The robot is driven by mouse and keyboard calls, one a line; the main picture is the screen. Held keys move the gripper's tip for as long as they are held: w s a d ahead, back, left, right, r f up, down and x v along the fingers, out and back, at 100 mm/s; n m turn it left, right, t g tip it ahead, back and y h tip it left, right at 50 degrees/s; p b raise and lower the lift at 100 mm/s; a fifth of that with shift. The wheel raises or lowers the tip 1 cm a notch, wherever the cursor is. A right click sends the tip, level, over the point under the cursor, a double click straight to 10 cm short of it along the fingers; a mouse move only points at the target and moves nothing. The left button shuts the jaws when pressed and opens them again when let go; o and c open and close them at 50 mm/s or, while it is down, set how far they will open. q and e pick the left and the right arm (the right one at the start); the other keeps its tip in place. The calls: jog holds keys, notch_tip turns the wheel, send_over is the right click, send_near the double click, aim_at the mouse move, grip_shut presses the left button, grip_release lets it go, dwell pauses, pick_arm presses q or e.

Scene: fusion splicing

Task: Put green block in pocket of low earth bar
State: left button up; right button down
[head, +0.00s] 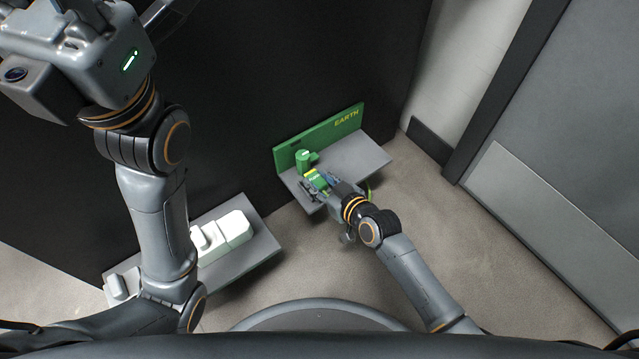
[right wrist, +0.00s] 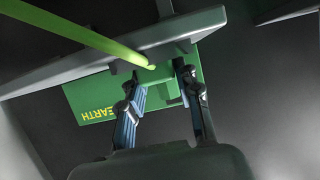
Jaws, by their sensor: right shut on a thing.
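The low earth bar is a green EARTH board (head: 345,118) standing behind a grey shelf (head: 362,160) near the floor. A green upright piece (head: 303,158) stands on the shelf against the board; its pocket opening is too small to make out. The green block (head: 317,180), with a yellow mark, is in my right gripper (head: 325,186), just in front of that piece. In the right wrist view, the two fingers of my right gripper (right wrist: 163,85) are around green material, with a green-yellow cable (right wrist: 80,30) running to it. Contact between block and pocket cannot be told. My left gripper's fingers are not visible.
A second grey shelf (head: 258,247) with white boxes (head: 234,228) sits lower left, partly behind my left arm. A dark wall rises behind the shelves. A grey door (head: 560,170) stands at the right. Open carpet (head: 500,270) lies in front.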

jog(key=c, duration=0.9)
grip_release()
jog(key=shift+f, duration=0.1)
jog(key=shift+c, duration=0.2)
